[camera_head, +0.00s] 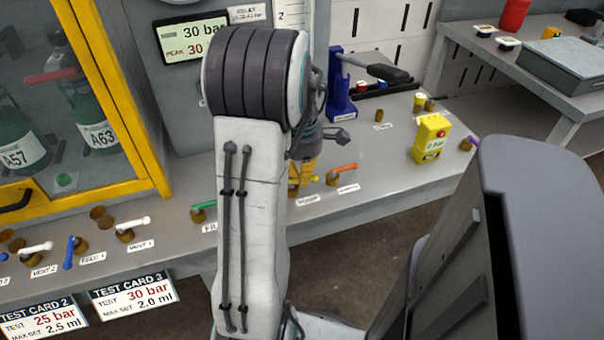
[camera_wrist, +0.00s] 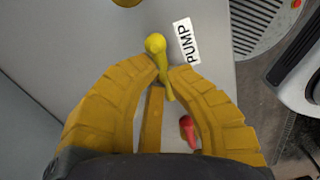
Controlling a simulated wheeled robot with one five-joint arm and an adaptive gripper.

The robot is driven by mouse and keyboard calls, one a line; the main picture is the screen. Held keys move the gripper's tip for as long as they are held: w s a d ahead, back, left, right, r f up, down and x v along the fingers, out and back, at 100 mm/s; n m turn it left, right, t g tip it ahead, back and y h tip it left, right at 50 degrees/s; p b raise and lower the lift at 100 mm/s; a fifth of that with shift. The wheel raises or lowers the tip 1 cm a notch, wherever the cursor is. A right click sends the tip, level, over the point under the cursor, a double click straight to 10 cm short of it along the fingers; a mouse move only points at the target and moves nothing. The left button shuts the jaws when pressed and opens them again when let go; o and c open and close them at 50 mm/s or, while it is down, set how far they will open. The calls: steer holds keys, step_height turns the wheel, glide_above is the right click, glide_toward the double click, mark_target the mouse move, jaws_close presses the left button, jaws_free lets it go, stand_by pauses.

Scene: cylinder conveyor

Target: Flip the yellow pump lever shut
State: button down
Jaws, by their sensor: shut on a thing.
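The yellow pump lever (camera_wrist: 156,45), a short stick with a round knob, shows at the upper middle of the wrist view beside the white PUMP label (camera_wrist: 187,41). My gripper (camera_wrist: 168,73) has its yellow fingertips closed around the lever's stick, with the knob sticking out beyond them. In the head view my gripper (camera_head: 300,173) is low over the bench behind my arm, by the PUMP label (camera_head: 307,199). My arm hides much of it there, and the lever's pivot is hard to make out.
An orange-red lever (camera_head: 345,168) stands just right of my gripper, and a green lever (camera_head: 204,205) stands to the left. A yellow-framed cabinet (camera_head: 150,120) with green cylinders is at the left.

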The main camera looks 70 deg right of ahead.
steer(key=shift+w+f+n, duration=0.1)
steer(key=shift+f+n, duration=0.1)
steer(key=shift+n, duration=0.3)
stand_by(0.3)
steer(key=c, duration=1.1)
jaws_free()
steer(key=shift+d+r, duration=0.1)
steer(key=shift+r, duration=0.15)
step_height(320, 180, up, 12)
stand_by(0.3)
